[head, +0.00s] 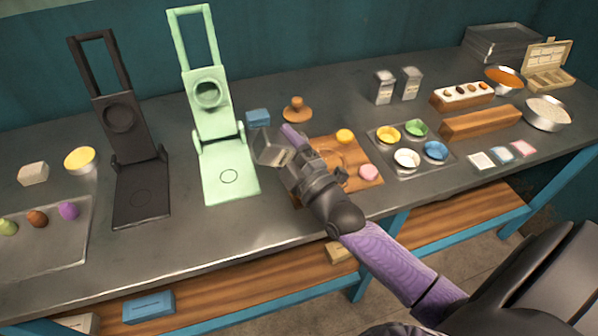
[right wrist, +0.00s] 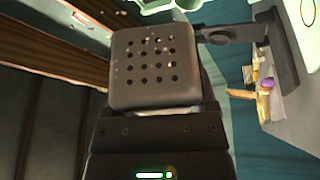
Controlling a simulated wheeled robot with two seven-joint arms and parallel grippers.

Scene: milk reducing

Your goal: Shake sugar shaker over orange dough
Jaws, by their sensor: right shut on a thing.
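My right gripper (head: 291,160) is shut on a grey metal shaker (head: 270,148), held above the table near the foot of the green press. In the right wrist view the shaker's square, perforated face (right wrist: 155,68) fills the middle, with a few pale specks on it. The shaker looks tilted; its exact angle is unclear. An orange-brown dough lump (head: 37,218) lies on a grey tray (head: 60,250) at the far left, between a green lump (head: 8,227) and a purple lump (head: 68,210). The shaker is well to the right of it. My left gripper is not in view.
A black press (head: 140,190) and a green press (head: 229,180) stand between the tray and my gripper. A wooden board (head: 330,150) with yellow and pink pieces lies right of it, partly hidden by my arm. Small bowls stand on another tray (head: 420,165).

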